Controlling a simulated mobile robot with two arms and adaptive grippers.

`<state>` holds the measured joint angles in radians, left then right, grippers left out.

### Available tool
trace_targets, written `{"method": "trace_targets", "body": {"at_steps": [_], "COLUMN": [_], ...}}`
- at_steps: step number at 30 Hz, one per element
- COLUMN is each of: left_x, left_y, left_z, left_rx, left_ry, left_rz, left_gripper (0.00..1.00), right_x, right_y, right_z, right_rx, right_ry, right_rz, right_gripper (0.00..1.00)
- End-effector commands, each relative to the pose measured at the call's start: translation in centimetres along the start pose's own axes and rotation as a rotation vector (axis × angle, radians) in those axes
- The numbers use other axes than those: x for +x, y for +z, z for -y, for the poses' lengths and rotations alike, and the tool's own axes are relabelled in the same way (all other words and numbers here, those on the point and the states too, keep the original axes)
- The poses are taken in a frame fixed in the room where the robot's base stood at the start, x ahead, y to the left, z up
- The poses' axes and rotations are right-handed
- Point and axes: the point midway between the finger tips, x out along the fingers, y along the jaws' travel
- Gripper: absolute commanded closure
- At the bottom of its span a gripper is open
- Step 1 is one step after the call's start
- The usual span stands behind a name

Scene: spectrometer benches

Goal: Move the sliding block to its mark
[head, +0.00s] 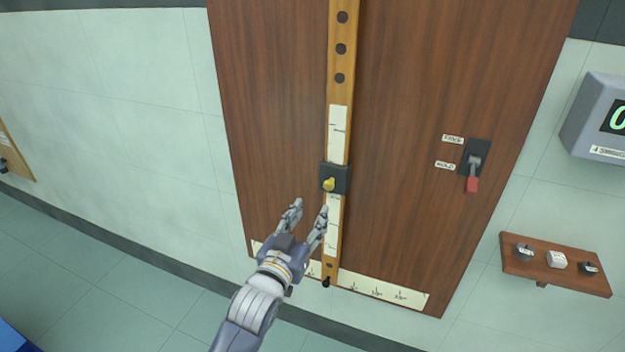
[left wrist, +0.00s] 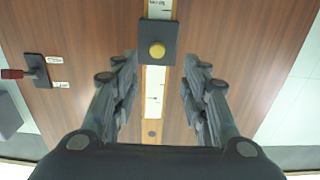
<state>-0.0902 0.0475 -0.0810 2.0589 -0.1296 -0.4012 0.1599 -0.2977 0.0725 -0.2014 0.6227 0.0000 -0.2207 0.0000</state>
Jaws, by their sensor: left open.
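The sliding block (head: 341,178) is a dark square piece with a yellow knob (head: 328,184) on its front. It sits around a vertical wooden rail (head: 335,250) with white scale strips, on a brown wood panel. My left gripper (head: 312,205) is open and empty, just below and in front of the block in the head view. In the left wrist view the block (left wrist: 157,42) and its yellow knob (left wrist: 157,50) lie ahead, beyond the open fingers (left wrist: 160,75), which are apart from it. I cannot make out which scale line is the mark. My right gripper is not in view.
A lever with a red handle (head: 472,184) is on the panel at the right, beside two small labels. A small shelf (head: 555,266) with several small items and a display box (head: 598,118) are on the right wall. The panel left of the rail is clear.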

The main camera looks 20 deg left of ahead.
Motion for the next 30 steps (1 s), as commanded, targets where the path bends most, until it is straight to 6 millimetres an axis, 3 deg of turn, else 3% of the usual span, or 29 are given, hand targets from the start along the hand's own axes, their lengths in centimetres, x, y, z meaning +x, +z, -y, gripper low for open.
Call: {"method": "trace_targets", "body": {"at_steps": [5, 9, 18, 30], "left_x": [1.9, 4.5, 9.2, 10.6], "left_y": [-0.4, -0.3, -0.2, -0.1], "left_z": [0.0, 0.0, 0.0, 0.0], "left_rx": [-0.001, 0.000, 0.001, 0.000], "left_ry": [0.000, -0.001, 0.000, 0.000], "left_rz": [-0.005, -0.003, -0.003, -0.001], "left_gripper": [0.59, 0.59, 0.59, 0.59], "right_x": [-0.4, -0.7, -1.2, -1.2], "right_y": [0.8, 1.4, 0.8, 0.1], "right_z": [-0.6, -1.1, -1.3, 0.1], "right_rx": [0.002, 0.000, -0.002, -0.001], "right_ry": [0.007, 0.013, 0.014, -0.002], "right_rz": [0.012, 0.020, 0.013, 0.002], "right_gripper": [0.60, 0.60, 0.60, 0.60]}}
